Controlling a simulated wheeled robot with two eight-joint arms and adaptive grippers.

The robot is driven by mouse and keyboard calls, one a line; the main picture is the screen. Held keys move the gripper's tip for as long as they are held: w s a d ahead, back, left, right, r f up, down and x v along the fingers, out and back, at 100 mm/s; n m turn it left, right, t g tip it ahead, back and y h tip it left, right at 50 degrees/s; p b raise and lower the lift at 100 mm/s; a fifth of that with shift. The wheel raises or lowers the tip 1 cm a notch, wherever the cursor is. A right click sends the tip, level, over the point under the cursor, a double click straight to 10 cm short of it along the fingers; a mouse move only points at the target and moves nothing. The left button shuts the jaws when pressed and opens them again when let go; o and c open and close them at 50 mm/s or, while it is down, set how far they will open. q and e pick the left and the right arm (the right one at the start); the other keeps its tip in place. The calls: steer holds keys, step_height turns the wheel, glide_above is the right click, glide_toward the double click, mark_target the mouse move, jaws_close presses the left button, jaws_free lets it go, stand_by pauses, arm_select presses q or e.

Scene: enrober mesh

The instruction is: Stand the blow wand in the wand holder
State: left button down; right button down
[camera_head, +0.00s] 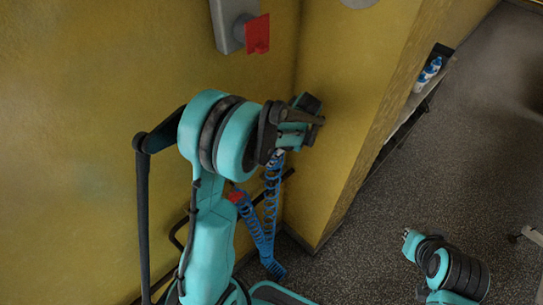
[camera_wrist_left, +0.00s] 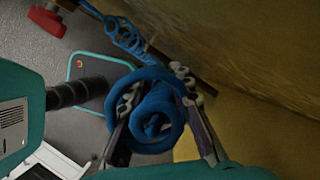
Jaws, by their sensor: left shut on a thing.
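My left gripper (camera_head: 300,122) is raised close to the yellow wall corner in the head view, its fingers pointing right. In the left wrist view my left gripper (camera_wrist_left: 158,120) has its fingers on either side of a coiled blue hose (camera_wrist_left: 150,108). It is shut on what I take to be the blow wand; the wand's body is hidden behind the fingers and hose. The blue hose (camera_head: 268,225) hangs in loops below the gripper. I cannot make out the wand holder for certain.
A grey box (camera_head: 228,22) with a red flap (camera_head: 258,33) is on the yellow wall above my left arm. A dark rail (camera_head: 182,233) runs low along the wall. A shelf (camera_head: 408,115) with blue-and-white bottles (camera_head: 428,73) stands behind the wall corner. Dark floor lies open at right.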

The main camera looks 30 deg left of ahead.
mark_target(272, 169)
arm_select(q)
steer(key=shift+f+b, duration=2.9)
steer(key=shift+f, duration=0.75)
steer(key=c, duration=1.3)
jaws_free()
steer(key=shift+r, duration=0.1)
steer(key=v, duration=1.2)
steer(key=shift+s, duration=0.1)
